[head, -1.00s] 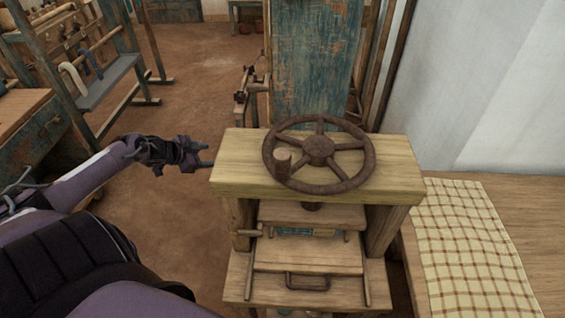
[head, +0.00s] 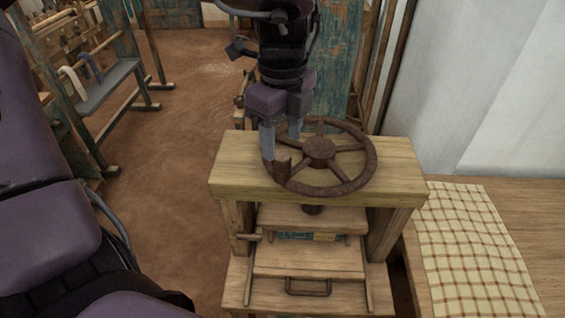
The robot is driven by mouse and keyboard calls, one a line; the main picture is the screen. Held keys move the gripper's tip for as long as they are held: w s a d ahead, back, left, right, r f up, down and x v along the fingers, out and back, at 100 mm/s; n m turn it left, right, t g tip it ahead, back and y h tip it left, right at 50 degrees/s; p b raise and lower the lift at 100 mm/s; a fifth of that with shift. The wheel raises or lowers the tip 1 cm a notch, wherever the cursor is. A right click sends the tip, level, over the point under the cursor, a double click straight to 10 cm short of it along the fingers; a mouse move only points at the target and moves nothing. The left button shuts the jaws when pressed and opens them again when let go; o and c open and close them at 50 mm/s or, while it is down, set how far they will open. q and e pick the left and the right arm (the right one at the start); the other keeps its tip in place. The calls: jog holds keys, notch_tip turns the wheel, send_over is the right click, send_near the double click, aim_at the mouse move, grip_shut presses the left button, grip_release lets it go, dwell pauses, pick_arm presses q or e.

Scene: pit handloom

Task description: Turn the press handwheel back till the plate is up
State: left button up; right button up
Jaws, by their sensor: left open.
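The press handwheel (head: 321,150), a rusty brown wheel with several spokes, lies flat above the press's wooden top beam (head: 235,177). A stubby knob (head: 283,172) stands on the left side of its rim. My left gripper (head: 280,150) points down at the knob from above, open, its fingertips close around or beside it; I cannot tell whether they touch. Below the beam, the press plate (head: 310,217) hangs under the screw, with a narrow gap showing something blue-green beneath. My right gripper is not in view.
A drawer-like board (head: 308,262) with a metal handle (head: 308,287) lies under the plate. A checked cloth (head: 475,250) covers part of the bench at right. The brown floor (head: 180,190) left of the press is clear.

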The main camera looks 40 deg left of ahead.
aim_at(282, 155)
pick_arm(q)
notch_tip(282, 155, down, 7)
jog(key=shift+f+p, duration=0.1)
jog(key=shift+p, duration=0.55)
jog(key=shift+c, duration=0.3)
jog(key=shift+w, duration=0.1)
grip_shut()
